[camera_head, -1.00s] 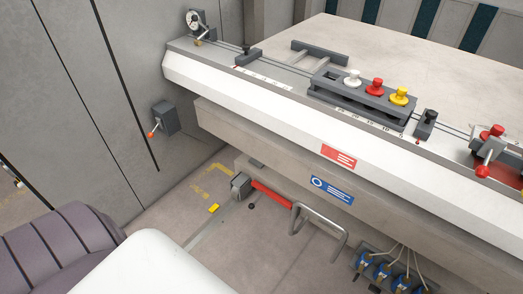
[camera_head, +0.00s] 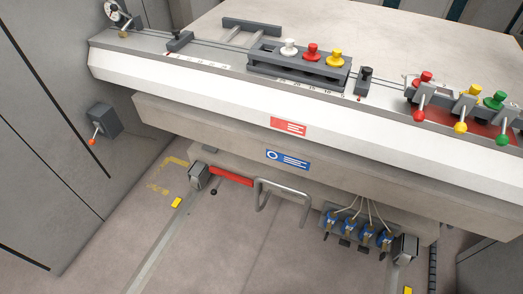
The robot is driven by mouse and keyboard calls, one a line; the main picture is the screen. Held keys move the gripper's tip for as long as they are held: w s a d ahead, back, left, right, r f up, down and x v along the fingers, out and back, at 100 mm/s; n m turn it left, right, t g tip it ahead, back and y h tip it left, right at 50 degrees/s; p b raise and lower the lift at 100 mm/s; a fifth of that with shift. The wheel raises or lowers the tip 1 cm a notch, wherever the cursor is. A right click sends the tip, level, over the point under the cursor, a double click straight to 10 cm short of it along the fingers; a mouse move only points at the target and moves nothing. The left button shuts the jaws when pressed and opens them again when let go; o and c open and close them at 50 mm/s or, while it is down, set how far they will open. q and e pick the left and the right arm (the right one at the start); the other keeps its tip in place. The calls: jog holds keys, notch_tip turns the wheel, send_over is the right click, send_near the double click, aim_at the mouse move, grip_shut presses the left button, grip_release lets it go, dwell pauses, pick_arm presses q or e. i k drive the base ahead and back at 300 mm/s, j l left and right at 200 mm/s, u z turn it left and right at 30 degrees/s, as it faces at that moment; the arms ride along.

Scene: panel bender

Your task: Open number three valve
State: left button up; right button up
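A row of several small blue valve-like units (camera_head: 365,233) sits on a grey bracket low under the bench, right of centre. Thin pale lines run from them up under the bench, and dark tabs hang below them. I see no readable numbers on them, so I cannot tell which is number three. On the bench top at the right stand three levers, with a red ball (camera_head: 419,115), a yellow ball (camera_head: 460,127) and a green ball (camera_head: 502,140), below knobs of matching colours. Neither of my grippers is in view.
A grey block with white, red and yellow knobs (camera_head: 312,52) stands on the bench's front rail. A metal loop handle (camera_head: 283,197) and a red bar (camera_head: 231,176) are below the bench. A grey wall box with a lever (camera_head: 104,120) is at left.

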aim_at(363, 248)
jog(key=z, duration=1.4)
jog(key=i+l, duration=0.1)
jog(key=l, duration=0.2)
